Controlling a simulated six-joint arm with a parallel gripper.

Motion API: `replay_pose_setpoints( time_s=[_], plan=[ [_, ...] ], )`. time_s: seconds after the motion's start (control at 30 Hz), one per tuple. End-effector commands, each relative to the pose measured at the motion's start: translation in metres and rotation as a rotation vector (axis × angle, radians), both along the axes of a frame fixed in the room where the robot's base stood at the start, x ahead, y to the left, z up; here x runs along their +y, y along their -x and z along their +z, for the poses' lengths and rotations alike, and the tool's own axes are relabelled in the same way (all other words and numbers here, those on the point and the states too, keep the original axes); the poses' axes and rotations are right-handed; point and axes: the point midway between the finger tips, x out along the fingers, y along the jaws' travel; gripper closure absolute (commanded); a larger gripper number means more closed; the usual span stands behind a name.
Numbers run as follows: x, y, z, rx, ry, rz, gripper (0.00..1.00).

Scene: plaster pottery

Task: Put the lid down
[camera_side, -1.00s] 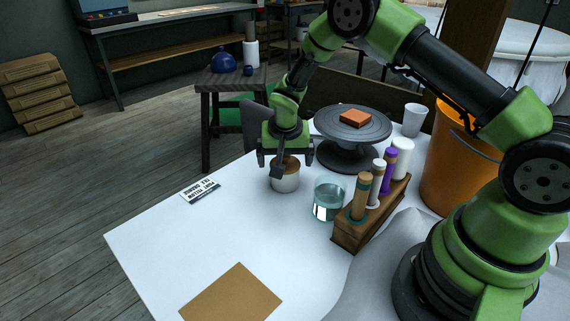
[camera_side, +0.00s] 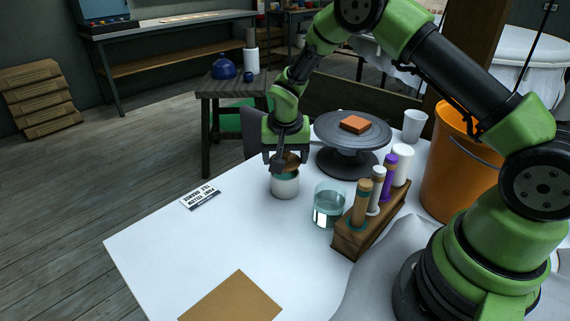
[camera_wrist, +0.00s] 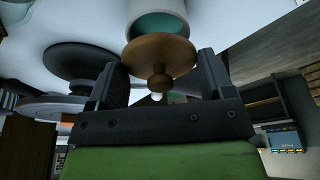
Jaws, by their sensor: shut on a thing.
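My gripper (camera_side: 286,163) is shut on the round brown wooden lid (camera_side: 290,158), just above a white jar (camera_side: 285,187) on the white table. A teal band shows at the top of the jar, below the lid. In the wrist view my gripper (camera_wrist: 160,88) has a finger on each side of the lid (camera_wrist: 158,52), whose knob points toward the camera. The jar (camera_wrist: 158,10) opens beyond the lid with teal inside, and a gap shows between them.
A glass of water (camera_side: 328,205) and a wooden rack (camera_side: 370,228) of bottles stand right of the jar. A dark turntable (camera_side: 352,132) with an orange block (camera_side: 355,124) is behind.

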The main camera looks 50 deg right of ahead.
Motion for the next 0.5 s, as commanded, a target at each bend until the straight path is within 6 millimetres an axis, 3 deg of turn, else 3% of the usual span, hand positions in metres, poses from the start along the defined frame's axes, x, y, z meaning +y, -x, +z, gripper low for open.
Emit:
replay_pose_setpoints(
  time_s=[0.1, 0.33, 0.5],
  plan=[
    [0.000, -0.001, 0.028, -0.006, 0.000, -0.001, 0.48],
    [0.001, 0.001, 0.068, -0.002, 0.000, 0.014, 0.48],
    [0.012, 0.018, 0.097, 0.009, -0.009, 0.172, 0.48]
  ],
)
